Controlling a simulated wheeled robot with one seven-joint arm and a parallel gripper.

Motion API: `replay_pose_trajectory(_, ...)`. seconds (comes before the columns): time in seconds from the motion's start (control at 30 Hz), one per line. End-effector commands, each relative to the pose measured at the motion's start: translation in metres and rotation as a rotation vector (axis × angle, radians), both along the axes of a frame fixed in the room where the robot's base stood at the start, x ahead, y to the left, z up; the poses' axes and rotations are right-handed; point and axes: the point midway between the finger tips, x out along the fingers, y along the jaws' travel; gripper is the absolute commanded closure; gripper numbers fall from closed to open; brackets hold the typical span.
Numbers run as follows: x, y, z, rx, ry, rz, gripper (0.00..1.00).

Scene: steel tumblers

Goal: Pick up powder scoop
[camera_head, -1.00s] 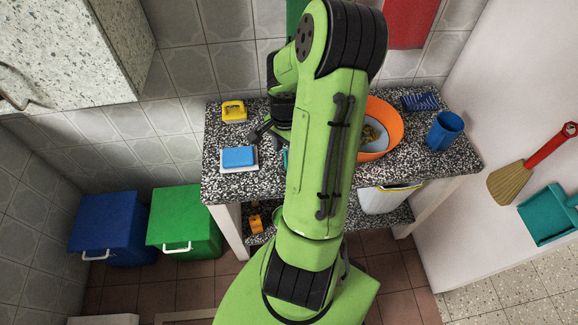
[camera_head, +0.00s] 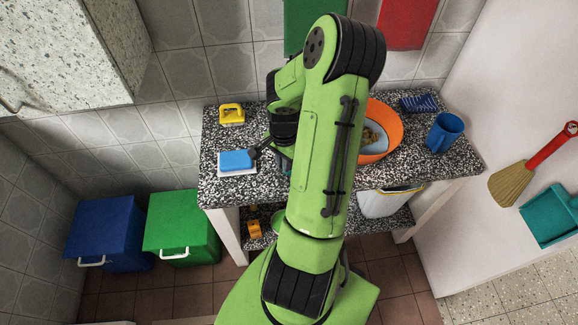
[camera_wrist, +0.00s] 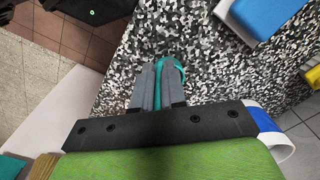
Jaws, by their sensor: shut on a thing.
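The teal powder scoop (camera_wrist: 182,82) shows in the wrist view as a narrow curved piece between and beside my grey fingers. My gripper (camera_wrist: 160,70) is shut on it, over the speckled countertop (camera_wrist: 215,62). Most of the scoop is hidden by the fingers, so I cannot tell whether it touches the counter. In the head view, my green arm covers nearly all of the gripper and scoop; only a bit of teal shows at the arm's left edge.
A blue sponge on a white base (camera_head: 237,161) lies left of my wrist, very close. A yellow item (camera_head: 231,113) is behind it. An orange basin (camera_head: 391,127), a blue cup (camera_head: 445,132) and a blue brush (camera_head: 419,103) stand right of my arm.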

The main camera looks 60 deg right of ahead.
Motion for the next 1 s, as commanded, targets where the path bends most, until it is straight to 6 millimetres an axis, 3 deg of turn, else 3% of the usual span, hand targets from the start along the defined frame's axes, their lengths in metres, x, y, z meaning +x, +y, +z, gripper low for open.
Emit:
replay_pose_trajectory(0.23,0.0,-0.001,0.01,-0.003,0.0,-0.001,1.0)
replay_pose_trajectory(0.5,0.001,-0.001,0.077,-0.005,-0.001,0.0,1.0)
replay_pose_trajectory(0.6,0.0,-0.001,0.093,-0.003,0.0,0.0,1.0)
replay_pose_trajectory(0.93,0.0,0.0,0.1,0.001,0.001,0.0,1.0)
replay_pose_trajectory(0.97,0.0,0.0,0.1,0.001,0.001,0.0,0.94)
replay_pose_trajectory(1.0,0.0,0.0,0.1,0.001,0.001,0.0,1.0)
